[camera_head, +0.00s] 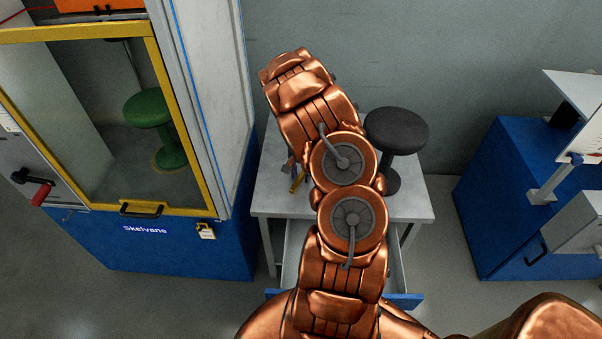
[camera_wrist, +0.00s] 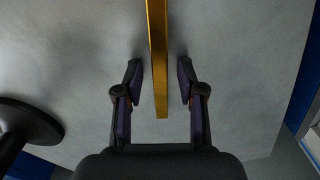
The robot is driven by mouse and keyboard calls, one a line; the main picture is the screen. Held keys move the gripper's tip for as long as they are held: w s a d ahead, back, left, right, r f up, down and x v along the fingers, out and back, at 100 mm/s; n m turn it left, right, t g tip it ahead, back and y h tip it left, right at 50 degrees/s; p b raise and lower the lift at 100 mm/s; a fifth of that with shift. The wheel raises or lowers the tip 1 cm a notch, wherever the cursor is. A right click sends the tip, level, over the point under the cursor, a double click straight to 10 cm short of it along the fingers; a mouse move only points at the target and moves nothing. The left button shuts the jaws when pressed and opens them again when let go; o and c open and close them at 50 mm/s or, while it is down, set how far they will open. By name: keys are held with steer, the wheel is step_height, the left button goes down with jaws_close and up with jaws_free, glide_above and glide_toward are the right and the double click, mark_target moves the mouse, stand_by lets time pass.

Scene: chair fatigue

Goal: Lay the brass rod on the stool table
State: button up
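The brass rod (camera_wrist: 158,50) is a straight, square-edged golden bar in the wrist view. Its near end lies between the two fingers of my gripper (camera_wrist: 160,80), with a gap on each side. My gripper is open and does not touch the rod. My arm hides most of the gripper there. A black round stool (camera_head: 397,130) stands on the table's right half; part of it shows in the wrist view (camera_wrist: 28,118).
A blue and grey cabinet with a yellow-framed window (camera_head: 150,110) stands close to the table's left, with a green stool (camera_head: 150,108) inside. An open drawer (camera_head: 403,300) juts from the table's front. A blue cabinet (camera_head: 500,200) stands at the right, beyond open floor.

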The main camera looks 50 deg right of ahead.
mark_target(301, 175)
step_height(301, 175, up, 12)
steer(key=b, duration=0.2)
steer(key=s+a+r+n, duration=0.3)
steer(key=a+r, duration=0.7)
steer(key=a, duration=0.3)
steer(key=s+a+r+n, duration=0.2)
steer(key=s+a, duration=0.1)
steer(key=a, duration=0.2)
steer(key=s+a+r+n, duration=0.2)
steer(key=a+r, duration=0.1)
steer(key=a, duration=0.3)
steer(key=s+a+r+n+g, duration=0.1)
steer(key=s+a+n, duration=0.6)
steer(key=s+a, duration=0.6)
steer(key=s, duration=0.4)
steer(key=shift+s+a+n+g, duration=0.2)
steer(key=shift+s+n+g, duration=0.05)
steer(key=shift+n+g, duration=0.15)
steer(key=shift+r, duration=0.15)
